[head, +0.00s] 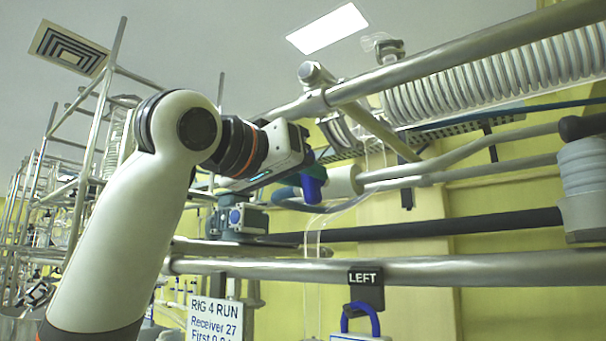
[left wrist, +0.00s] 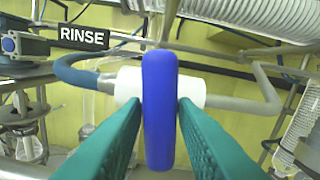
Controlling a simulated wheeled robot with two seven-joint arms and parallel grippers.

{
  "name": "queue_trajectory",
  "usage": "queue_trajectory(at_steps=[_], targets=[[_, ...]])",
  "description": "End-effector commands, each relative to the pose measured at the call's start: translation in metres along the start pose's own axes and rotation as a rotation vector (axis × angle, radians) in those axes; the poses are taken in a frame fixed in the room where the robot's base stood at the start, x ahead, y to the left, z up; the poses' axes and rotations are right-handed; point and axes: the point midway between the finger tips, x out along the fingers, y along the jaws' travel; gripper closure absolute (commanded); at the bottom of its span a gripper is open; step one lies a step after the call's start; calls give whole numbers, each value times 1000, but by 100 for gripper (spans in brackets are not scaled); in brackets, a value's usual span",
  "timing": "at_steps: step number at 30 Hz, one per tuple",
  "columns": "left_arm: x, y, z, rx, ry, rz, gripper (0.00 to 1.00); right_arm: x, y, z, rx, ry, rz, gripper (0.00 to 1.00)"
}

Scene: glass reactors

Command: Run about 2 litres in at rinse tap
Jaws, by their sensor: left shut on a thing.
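The rinse tap has a white body (head: 344,180) with a blue handle (head: 313,184). In the left wrist view the blue handle (left wrist: 159,115) stands upright in front of the white body (left wrist: 192,88), and a black RINSE label (left wrist: 84,38) is at upper left. A blue hose (left wrist: 75,72) joins the body on the left and a grey pipe (left wrist: 245,104) on the right. My left gripper (head: 311,170) is at the tap; its teal fingers (left wrist: 158,108) are shut on the handle, one each side. My right gripper is not in view. No liquid level can be made out.
Steel rails (head: 430,270) run across in front, with a black LEFT tag (head: 365,279) and another blue handle (head: 361,316) below. A white RIG 4 RUN sign (head: 215,310) hangs lower down. A coiled glass condenser (head: 500,72) is at upper right.

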Motion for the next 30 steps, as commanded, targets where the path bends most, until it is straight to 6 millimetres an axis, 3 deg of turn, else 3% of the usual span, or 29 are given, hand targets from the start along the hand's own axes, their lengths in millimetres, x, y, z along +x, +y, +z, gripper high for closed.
queue_trajectory(at_steps=[6, 16, 17, 19, 30], targets=[[0, 1, 0, 170, 0, 1, 97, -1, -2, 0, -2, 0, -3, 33], [0, 0, 0, 189, 0, 1, 97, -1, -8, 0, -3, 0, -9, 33], [0, 0, 0, 188, 0, 1, 69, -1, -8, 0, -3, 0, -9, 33], [0, 0, 0, 188, 0, 1, 58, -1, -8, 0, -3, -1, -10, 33], [-6, 1, -1, 186, -2, 0, 58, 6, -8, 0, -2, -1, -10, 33]])
